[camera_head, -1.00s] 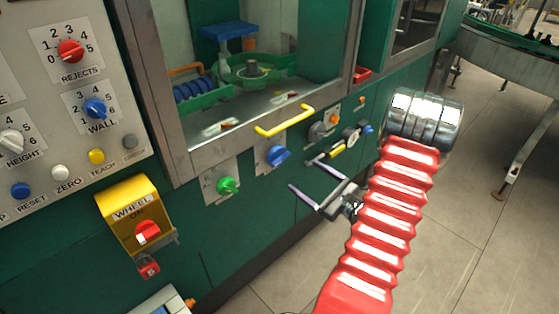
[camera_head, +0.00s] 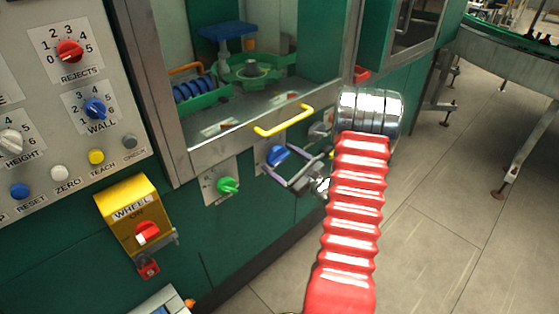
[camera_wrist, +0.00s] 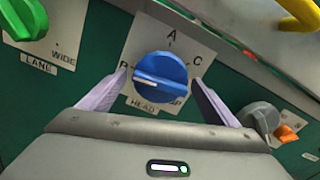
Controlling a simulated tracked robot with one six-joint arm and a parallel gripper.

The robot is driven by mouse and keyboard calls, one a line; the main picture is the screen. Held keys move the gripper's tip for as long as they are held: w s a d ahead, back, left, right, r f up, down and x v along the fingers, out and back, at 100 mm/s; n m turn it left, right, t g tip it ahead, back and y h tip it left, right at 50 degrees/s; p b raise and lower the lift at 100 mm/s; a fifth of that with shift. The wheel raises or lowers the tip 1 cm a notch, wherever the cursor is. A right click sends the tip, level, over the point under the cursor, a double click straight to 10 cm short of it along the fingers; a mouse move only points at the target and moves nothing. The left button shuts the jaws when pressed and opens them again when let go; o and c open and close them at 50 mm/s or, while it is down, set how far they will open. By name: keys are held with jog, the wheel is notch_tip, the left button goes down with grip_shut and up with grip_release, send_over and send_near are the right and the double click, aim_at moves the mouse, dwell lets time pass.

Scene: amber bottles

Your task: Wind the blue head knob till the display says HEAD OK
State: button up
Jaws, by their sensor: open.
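The blue head knob (camera_wrist: 160,79) sits on a pale plate lettered A, B, C and HEAD in the wrist view. I see no display reading HEAD OK in either view.
The green lane knob (camera_wrist: 22,18) is left of the head knob. A yellow handle (camera_head: 284,121) juts out above. The yellow wheel switch box (camera_head: 134,212) is at lower left.

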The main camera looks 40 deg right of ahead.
jog(key=shift+w, duration=0.25)
jog(key=c, duration=1)
